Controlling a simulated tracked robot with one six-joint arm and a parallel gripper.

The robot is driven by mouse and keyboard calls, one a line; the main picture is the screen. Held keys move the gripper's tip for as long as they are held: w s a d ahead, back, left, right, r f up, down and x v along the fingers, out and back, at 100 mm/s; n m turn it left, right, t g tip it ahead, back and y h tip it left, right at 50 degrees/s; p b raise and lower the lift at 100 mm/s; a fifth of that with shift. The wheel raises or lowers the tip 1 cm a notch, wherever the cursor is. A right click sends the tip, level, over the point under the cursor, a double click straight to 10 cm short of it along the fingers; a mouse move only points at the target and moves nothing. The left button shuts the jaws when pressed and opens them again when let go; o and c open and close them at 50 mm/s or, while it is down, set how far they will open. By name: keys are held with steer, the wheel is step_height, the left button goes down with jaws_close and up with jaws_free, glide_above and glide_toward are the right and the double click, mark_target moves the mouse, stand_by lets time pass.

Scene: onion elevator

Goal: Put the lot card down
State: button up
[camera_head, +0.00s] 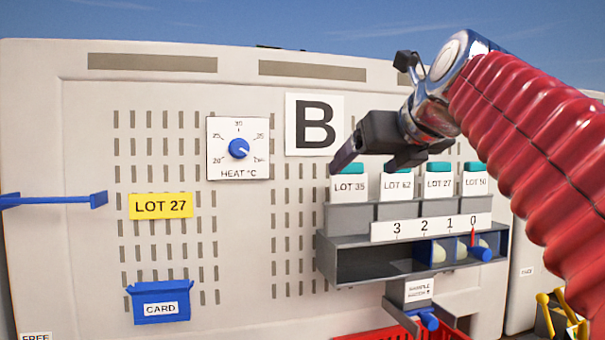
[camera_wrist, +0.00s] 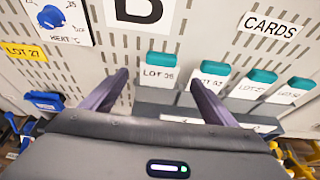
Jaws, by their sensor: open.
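Several white lot cards with teal tops stand upright in the grey rack (camera_head: 345,217): LOT 35 (camera_head: 348,188), LOT 62 (camera_head: 397,187), LOT 27 (camera_head: 439,185) and one reading about LOT 50 (camera_head: 475,185). My gripper (camera_head: 366,163) is open at the left end of the row, by the LOT 35 card. In the wrist view this card (camera_wrist: 158,76) shows between the spread fingers (camera_wrist: 159,80); I cannot tell whether they touch it. No card is gripped. A blue holder marked CARD (camera_head: 160,300) hangs on the lower left of the panel; its inside is hidden.
A yellow LOT 27 sign (camera_head: 160,206) and a HEAT dial (camera_head: 238,148) are on the panel. A blue handle bar (camera_head: 55,201) juts out at left. Below the rack is a 3-2-1-0 slider (camera_head: 480,254). The panel between sign and rack is clear.

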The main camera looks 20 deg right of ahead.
steer(key=shift+v, duration=1.6)
steer(key=shift+s, duration=0.1)
